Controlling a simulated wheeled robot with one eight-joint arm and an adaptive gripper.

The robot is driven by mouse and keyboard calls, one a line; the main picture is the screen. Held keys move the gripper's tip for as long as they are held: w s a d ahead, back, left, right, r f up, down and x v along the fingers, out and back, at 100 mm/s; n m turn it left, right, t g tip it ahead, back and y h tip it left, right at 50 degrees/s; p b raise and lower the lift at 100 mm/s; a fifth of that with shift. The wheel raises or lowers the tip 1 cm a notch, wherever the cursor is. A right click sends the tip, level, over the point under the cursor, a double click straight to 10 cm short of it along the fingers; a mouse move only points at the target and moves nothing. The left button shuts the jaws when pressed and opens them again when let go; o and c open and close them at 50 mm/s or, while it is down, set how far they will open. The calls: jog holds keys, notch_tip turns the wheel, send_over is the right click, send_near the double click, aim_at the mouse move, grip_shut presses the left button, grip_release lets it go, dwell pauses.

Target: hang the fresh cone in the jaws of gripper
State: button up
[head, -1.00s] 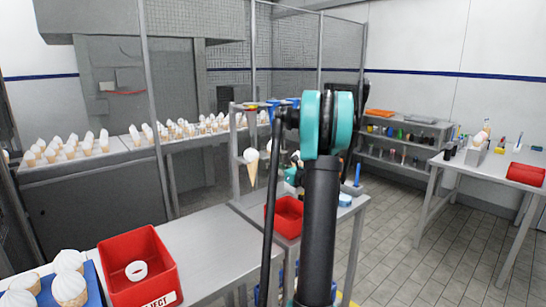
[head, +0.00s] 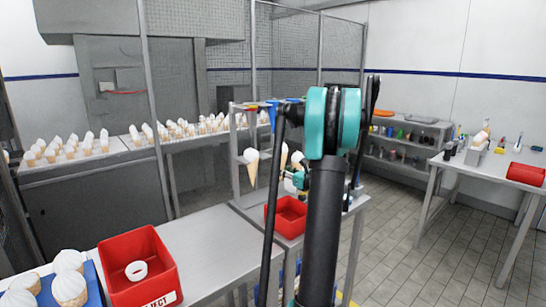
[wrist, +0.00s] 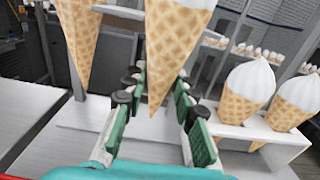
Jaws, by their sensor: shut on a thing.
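A fresh cone (wrist: 176,45), waffle with its top cut off by the frame, is upright between the fingers of my gripper (wrist: 158,100) in the wrist view. My gripper is shut on it, with green pads on either side. In the head view my gripper (head: 298,179) is partly hidden behind my arm, near a pale cone (head: 284,157). Another cone (head: 251,168) hangs at the rack's left; a cone also hangs at left in the wrist view (wrist: 77,40). Coloured fixtures (head: 271,103) sit along the rack's top. The jaws of the target are not clearly visible.
Cones stand in a white holder (wrist: 277,140) at right in the wrist view. A red bin (head: 290,227) sits near the rack, and a red reject bin (head: 165,262) on the front table. My arm blocks part of the rack.

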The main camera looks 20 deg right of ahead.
jog(key=shift+v, duration=1.75)
